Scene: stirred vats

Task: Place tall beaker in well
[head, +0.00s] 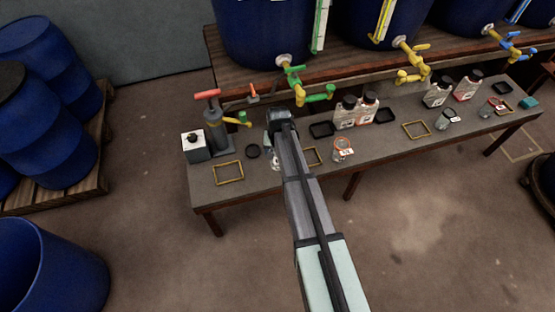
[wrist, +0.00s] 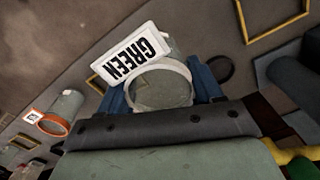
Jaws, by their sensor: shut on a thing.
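My gripper (wrist: 162,98) is shut on a clear beaker (wrist: 160,88) with a white label reading GREEN. Its blue fingers flank the beaker on both sides. In the head view my gripper (head: 276,147) hangs over the left part of the bench, and only a little of the held beaker (head: 275,161) shows below it. I cannot tell how far its base is from the bench top. Yellow square frames lie flat on the bench: one to the left (head: 228,172), one partly behind my arm (head: 313,157), and one further right (head: 416,129). I cannot tell which is the well.
A beaker with an orange rim (head: 343,149) stands right of my arm. Labelled bottles (head: 346,112) and black trays (head: 322,129) stand behind.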

